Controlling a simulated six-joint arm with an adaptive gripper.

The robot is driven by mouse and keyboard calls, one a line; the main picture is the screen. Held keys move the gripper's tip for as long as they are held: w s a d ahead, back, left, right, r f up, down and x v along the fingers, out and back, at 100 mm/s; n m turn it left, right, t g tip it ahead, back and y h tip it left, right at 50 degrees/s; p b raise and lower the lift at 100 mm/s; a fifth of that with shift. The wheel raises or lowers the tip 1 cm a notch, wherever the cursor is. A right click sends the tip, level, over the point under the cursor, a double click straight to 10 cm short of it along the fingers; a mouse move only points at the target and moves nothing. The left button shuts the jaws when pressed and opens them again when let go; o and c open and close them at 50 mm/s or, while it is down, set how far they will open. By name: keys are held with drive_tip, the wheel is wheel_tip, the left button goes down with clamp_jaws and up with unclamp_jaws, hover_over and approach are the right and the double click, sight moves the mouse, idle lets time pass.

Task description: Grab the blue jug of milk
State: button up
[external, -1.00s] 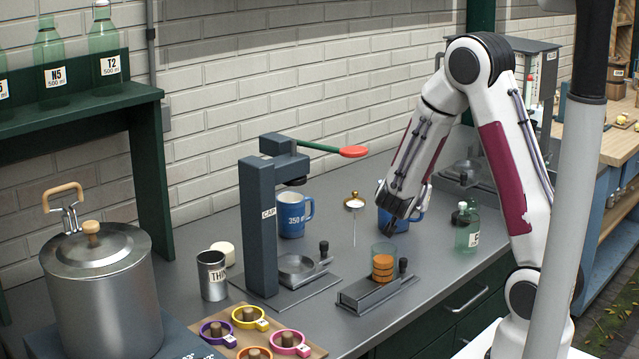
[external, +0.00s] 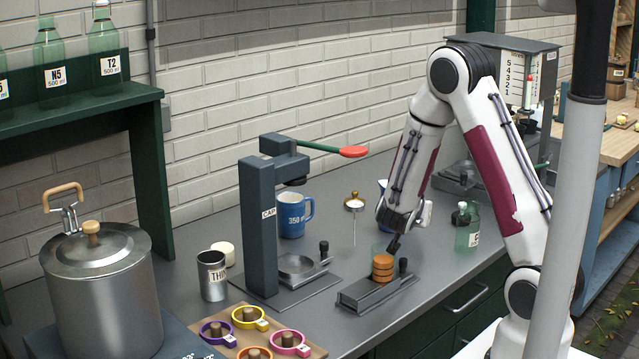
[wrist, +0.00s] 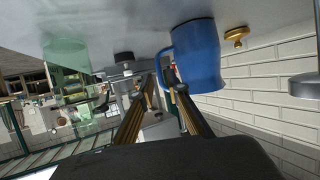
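A blue jug marked 350 (external: 291,216) stands upright on the counter beside the dark press. A second blue jug (external: 382,186) is mostly hidden behind my gripper (external: 394,243), with only a sliver showing. In the wrist view, which is upside down, a blue jug (wrist: 197,57) is close, its handle towards my gripper (wrist: 164,86). The two fingers are apart, with the handle near and partly between their tips. I cannot tell whether they touch it. The jug's contents are hidden.
A glass with orange discs (external: 382,267) stands on a dark base just below my fingers. A green bottle (external: 467,228) stands to the right. The dark press (external: 258,225) with a red-tipped lever is to the left.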

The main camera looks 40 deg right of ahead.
drive_tip(key=shift+w+d+f, duration=0.2)
drive_tip(key=shift+w+d, duration=0.05)
drive_tip(key=shift+d, duration=0.25)
drive_tip(key=shift+d, duration=0.1)
drive_tip(key=shift+x, duration=2.5)
drive_tip(key=shift+f, duration=0.1)
drive_tip(key=shift+s, duration=0.1)
clamp_jaws()
